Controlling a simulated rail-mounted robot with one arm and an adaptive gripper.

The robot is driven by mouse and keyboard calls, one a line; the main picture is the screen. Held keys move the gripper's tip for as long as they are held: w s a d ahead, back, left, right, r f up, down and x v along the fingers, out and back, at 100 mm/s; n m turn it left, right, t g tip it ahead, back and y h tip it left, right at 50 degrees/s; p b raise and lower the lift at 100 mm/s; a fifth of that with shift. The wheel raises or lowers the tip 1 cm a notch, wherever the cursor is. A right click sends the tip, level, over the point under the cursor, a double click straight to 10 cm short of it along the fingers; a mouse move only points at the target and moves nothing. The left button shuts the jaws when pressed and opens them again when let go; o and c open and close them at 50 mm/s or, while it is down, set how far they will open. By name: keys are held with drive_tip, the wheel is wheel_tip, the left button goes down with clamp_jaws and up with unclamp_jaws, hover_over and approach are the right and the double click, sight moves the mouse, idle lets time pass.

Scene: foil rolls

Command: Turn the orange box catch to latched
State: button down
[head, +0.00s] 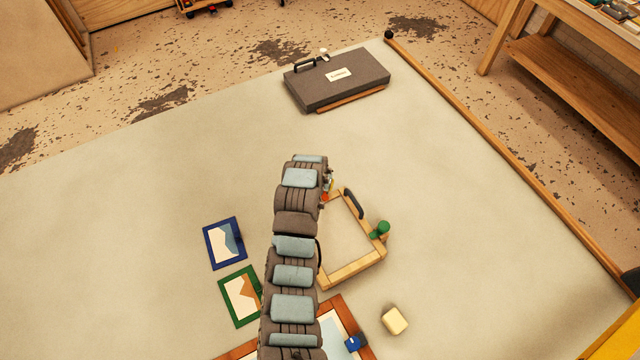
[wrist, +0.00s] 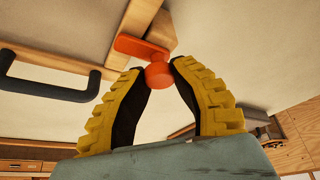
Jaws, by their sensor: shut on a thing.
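The orange catch (wrist: 138,46) sits at a corner of a light wooden frame-like box (head: 352,272). Its round orange knob (wrist: 159,76) is between my yellow-and-black fingertips in the wrist view. My gripper (wrist: 158,72) is shut on this knob. In the head view only a small bit of the orange catch (head: 325,197) shows beside my arm, which hides the box's left side. A dark handle (head: 353,203) is on the box's upper right side and also shows in the wrist view (wrist: 48,88). A green catch (head: 380,231) is at the right corner.
A blue-framed picture (head: 225,243) and a green-framed picture (head: 240,296) lie left of my arm. A cream block (head: 395,320) lies below the box. A wood-framed piece with a blue knob (head: 352,343) is at the bottom. A dark case (head: 336,80) lies at the back.

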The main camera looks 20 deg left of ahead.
drive_tip(key=shift+f, duration=0.15)
drive_tip(key=c, duration=0.8)
unclamp_jaws()
drive_tip(key=shift+r, duration=0.2)
drive_tip(key=shift+s+r, duration=0.15)
drive_tip(key=shift+r, duration=0.4)
drive_tip(key=v, duration=1)
drive_tip(key=shift+s+r, duration=0.2)
drive_tip(key=shift+r, duration=0.1)
drive_tip(key=shift+w, duration=0.1)
